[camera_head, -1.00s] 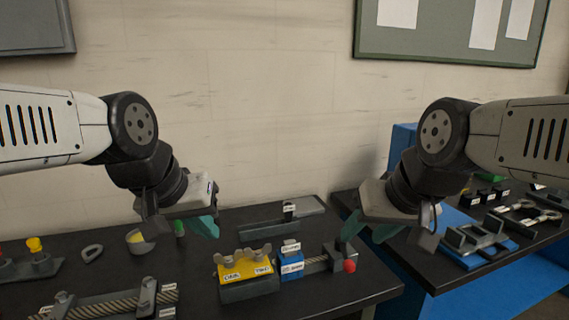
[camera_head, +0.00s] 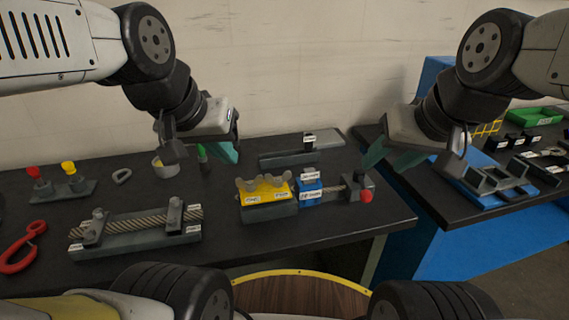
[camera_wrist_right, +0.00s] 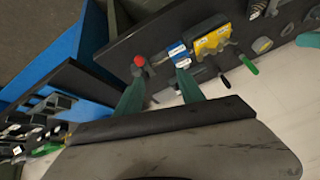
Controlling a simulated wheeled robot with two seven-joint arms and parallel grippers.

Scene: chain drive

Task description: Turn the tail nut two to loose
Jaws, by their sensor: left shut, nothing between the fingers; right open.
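A yellow block (camera_head: 265,192) stands on a dark base on the black table, with two grey wing nuts on its top. The left wing nut (camera_head: 246,185) is above one white label, and the right wing nut (camera_head: 281,180) is above another; the labels are too small to read now. The yellow block also shows upside down in the right wrist view (camera_wrist_right: 212,42). My left gripper (camera_head: 230,150) is shut and empty, above and left of the block. My right gripper (camera_head: 393,156) is open and empty, above and right of the block; its fingers frame the right wrist view (camera_wrist_right: 160,95).
Right of the yellow block are a blue block (camera_head: 310,192), a short rope and a red ball (camera_head: 366,196). A rope fixture (camera_head: 135,235) and a red hook (camera_head: 22,248) lie at the left. A grey plate (camera_head: 295,155) lies behind. A blue bench (camera_head: 470,235) stands at right.

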